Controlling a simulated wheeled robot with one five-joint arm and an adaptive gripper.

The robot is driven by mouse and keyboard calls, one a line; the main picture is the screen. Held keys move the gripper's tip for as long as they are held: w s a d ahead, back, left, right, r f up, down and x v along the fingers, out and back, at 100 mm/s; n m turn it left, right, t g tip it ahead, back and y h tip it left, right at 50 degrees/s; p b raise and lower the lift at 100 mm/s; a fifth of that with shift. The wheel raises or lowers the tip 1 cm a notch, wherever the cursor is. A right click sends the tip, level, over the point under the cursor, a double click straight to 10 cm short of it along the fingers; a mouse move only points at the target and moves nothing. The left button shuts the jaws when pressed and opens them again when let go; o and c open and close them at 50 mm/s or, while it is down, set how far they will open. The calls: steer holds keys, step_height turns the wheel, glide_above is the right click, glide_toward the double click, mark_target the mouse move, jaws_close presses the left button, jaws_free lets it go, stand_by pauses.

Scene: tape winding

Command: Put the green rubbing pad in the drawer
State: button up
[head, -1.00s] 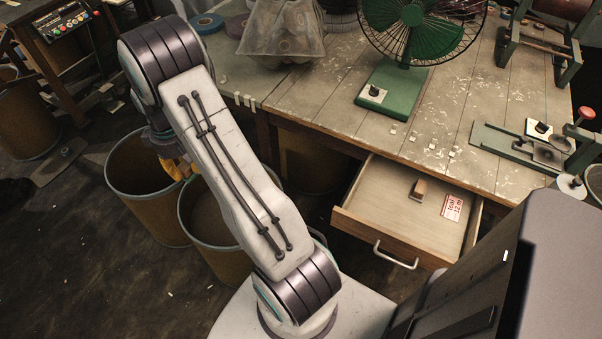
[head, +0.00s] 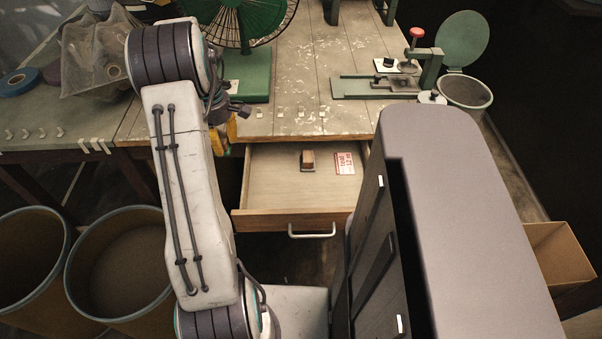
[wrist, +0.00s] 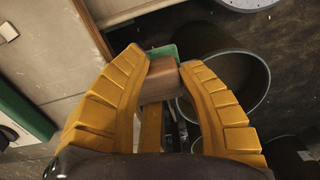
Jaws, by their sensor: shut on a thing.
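The green rubbing pad shows in the wrist view as a green face (wrist: 164,51) on a brown wooden block. My gripper (wrist: 161,68) has its yellow fingers shut on the block's sides. In the head view my gripper (head: 219,140) is partly hidden behind my arm, near the table's front edge and the drawer's back left corner; the pad cannot be made out there. The drawer (head: 272,196) is pulled open under the table. A small brown block (head: 308,160) and a red-and-white label (head: 344,163) lie in it.
The table (head: 300,90) bears a green fan (head: 245,80) and a green clamp device (head: 375,87). Small pale bits line its front edge. Bins (head: 120,265) stand at the lower left. The drawer's front and left areas are clear.

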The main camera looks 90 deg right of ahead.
steer(key=s+d+b, duration=0.1)
steer(key=s, duration=1.1)
steer(key=shift+s+d+f+b, duration=0.25)
steer(key=shift+d+f+b, duration=0.05)
steer(key=shift+f+b, duration=0.05)
steer(key=s, duration=0.3)
steer(key=s+a+b, duration=0.1)
steer(key=s, duration=0.7)
steer(key=shift+s+a+f+b, duration=0.15)
steer(key=shift+s+a+b, duration=0.1)
steer(key=shift+a+b, duration=0.15)
steer(key=b, duration=0.4)
glide_above(277, 194)
step_height(277, 194, down, 7)
steer(key=shift+d+r, duration=0.1)
steer(key=shift+f+b, duration=0.75)
steer(key=shift+f, duration=1.3)
steer(key=o, duration=1.1)
